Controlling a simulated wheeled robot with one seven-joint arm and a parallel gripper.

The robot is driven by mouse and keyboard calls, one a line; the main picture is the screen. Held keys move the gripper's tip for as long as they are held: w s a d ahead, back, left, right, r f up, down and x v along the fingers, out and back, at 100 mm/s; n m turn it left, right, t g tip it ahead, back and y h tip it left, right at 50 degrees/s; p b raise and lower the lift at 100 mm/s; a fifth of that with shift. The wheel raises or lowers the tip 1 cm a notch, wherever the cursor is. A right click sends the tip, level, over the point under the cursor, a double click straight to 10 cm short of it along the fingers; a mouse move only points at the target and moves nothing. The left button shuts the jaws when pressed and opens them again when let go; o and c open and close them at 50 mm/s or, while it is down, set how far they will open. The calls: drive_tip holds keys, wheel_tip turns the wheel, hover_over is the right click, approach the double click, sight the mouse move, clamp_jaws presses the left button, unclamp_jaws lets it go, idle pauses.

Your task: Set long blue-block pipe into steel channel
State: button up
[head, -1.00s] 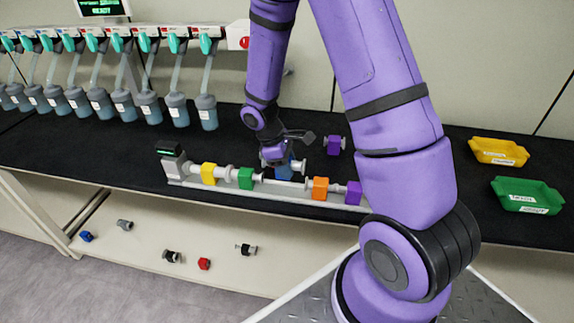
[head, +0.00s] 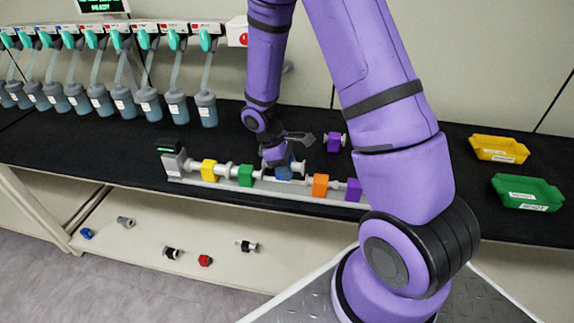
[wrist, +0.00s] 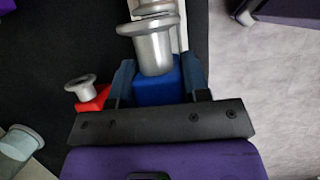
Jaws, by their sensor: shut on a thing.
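The long blue-block pipe shows in the wrist view as a blue block (wrist: 157,92) with a grey flanged tube end (wrist: 152,42). My gripper (wrist: 159,72) is shut on the blue block, one finger on each side. In the head view my gripper (head: 275,162) points down and partly hides the blue block (head: 284,173). The block is over the steel channel (head: 215,184), between the green-block piece (head: 245,175) and the orange-block piece (head: 320,185). I cannot tell whether the pipe touches the channel floor.
Yellow (head: 209,169) and purple (head: 354,189) block pieces also stand in the channel row. A loose purple piece (head: 334,141) is behind. A red piece (wrist: 95,96) lies beside my gripper. Yellow (head: 498,149) and green (head: 527,193) trays are at the right.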

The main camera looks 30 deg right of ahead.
drive_tip(key=shift+f, duration=2.45)
idle(2.2)
drive_tip(key=o, duration=1.2)
drive_tip(key=v, duration=1)
drive_tip(key=shift+w+a+r, duration=0.1)
drive_tip(key=shift+w+r, duration=0.05)
drive_tip(key=shift+r, duration=0.25)
drive_tip(key=shift+r, duration=0.1)
